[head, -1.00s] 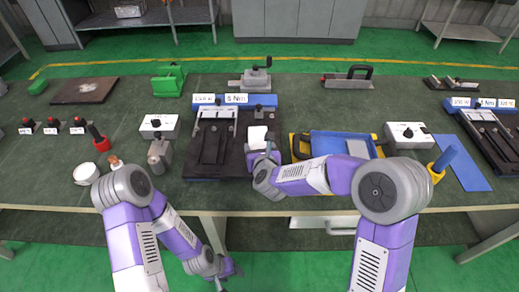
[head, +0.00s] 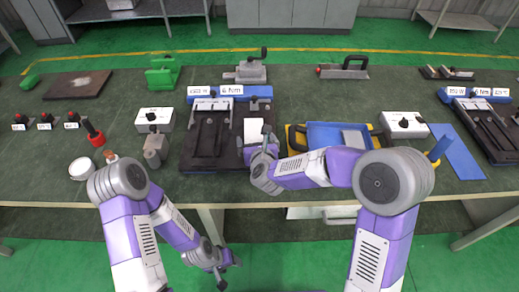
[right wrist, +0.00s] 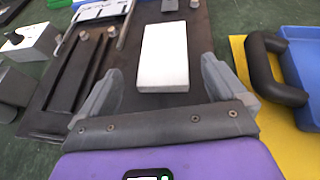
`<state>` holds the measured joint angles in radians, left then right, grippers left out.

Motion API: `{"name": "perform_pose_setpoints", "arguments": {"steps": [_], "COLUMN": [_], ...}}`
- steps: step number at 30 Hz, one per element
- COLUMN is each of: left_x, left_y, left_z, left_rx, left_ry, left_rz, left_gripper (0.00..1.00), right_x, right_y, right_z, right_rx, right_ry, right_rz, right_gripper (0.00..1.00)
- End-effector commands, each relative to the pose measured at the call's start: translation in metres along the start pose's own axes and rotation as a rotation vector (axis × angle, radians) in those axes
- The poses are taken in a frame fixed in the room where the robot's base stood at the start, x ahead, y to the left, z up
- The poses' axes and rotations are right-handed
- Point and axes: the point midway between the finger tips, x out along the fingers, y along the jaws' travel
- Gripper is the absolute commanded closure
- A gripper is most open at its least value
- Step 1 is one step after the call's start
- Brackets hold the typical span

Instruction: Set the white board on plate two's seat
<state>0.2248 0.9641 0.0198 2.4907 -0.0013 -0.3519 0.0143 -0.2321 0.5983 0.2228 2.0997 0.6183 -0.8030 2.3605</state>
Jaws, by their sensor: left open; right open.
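The white board (head: 253,130) lies on the right part of a black plate (head: 188,152) at the centre of the bench. In the right wrist view the board (right wrist: 164,55) lies lengthwise, its near end between my fingertips. My right gripper (head: 265,139) is open at the board's near end; its fingers (right wrist: 160,75) stand apart on both sides with visible gaps. I cannot read a number that marks this plate as plate two. My left gripper (head: 223,272) is open and empty, low in front of the bench.
A blue tray (head: 318,130) on a yellow base with black handles stands right of the plate. White control boxes (head: 154,119) and (head: 404,123) stand on both sides. A second black fixture (head: 490,125) is at far right. A label reading 6 Nm (head: 231,90) stands behind the plate.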

Motion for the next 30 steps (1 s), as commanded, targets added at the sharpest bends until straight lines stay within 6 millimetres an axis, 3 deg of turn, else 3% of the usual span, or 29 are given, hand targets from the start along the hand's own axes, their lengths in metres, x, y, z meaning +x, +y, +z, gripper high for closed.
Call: {"name": "perform_pose_setpoints", "arguments": {"steps": [9,15,30], "left_x": [-0.005,-0.008,-0.008], "left_y": [0.002,0.003,0.003], "left_z": [0.000,0.000,0.001], "left_rx": [0.000,0.000,0.000], "left_ry": [0.000,0.000,0.000], "left_rz": [0.000,0.000,0.000], "left_gripper": [0.43,0.43,0.43], "right_x": [-0.069,-0.097,-0.105], "right_y": [0.000,0.000,0.000], "right_z": [0.002,0.001,-0.001], "right_rx": [-0.002,-0.002,-0.001], "right_ry": [-0.002,-0.002,0.000], "right_rz": [0.000,0.000,-0.001], "right_gripper": [0.02,0.02,0.02]}}
